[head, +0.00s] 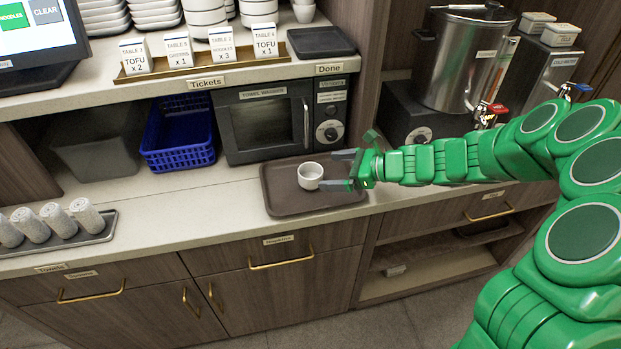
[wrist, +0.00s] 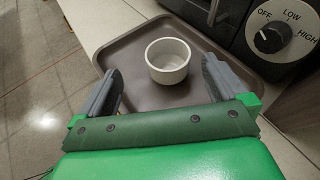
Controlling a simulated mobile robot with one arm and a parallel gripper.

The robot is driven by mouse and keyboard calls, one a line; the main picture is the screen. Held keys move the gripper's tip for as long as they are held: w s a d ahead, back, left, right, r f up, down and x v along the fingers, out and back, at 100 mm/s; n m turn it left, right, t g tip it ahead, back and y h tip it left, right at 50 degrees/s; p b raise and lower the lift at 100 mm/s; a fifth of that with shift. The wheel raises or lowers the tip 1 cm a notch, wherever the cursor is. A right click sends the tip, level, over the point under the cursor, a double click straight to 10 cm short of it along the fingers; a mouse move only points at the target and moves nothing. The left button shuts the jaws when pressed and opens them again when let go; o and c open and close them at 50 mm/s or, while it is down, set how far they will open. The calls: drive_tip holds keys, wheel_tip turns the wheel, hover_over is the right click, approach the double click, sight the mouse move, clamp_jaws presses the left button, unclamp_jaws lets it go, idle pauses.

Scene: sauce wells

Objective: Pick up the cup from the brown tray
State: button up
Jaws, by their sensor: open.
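A small white cup (head: 310,176) stands upright on the brown tray (head: 283,203), near the tray's middle, on the counter in front of the towel warmer. In the wrist view the cup (wrist: 168,60) lies ahead of and between my two grey fingers, and the brown tray (wrist: 133,52) spreads beneath it. My gripper (head: 340,170) is open and empty, reaching in over the tray from the right. In the wrist view its fingertips (wrist: 160,67) flank the cup on both sides with gaps between. I cannot tell the exact height of the fingers above the tray.
The towel warmer (head: 266,122) stands right behind the tray, its knob (wrist: 268,38) close by in the wrist view. A blue basket (head: 178,140) and a tray of rolled towels (head: 100,233) are to the left. A metal urn (head: 462,60) stands right. Counter left of the tray is clear.

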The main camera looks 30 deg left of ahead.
sight(309, 176)
drive_tip(key=f, duration=0.1)
drive_tip(key=w+a+f+m, duration=0.1)
drive_tip(key=shift+w+f+m+t, duration=0.25)
drive_tip(key=shift+f+m+t, duration=0.05)
drive_tip(key=shift+a+f, duration=0.1)
drive_tip(key=shift+x, duration=1.15)
drive_tip(key=a, duration=0.1)
drive_tip(key=s+a+f, duration=0.1)
drive_tip(key=shift+s+a+f, duration=0.15)
drive_tip(key=shift+a+f, duration=0.2)
drive_tip(key=shift+a, duration=0.05)
drive_tip(key=shift+x, duration=0.9)
drive_tip(key=c, duration=1.1)
drive_tip(key=shift+r, duration=0.1)
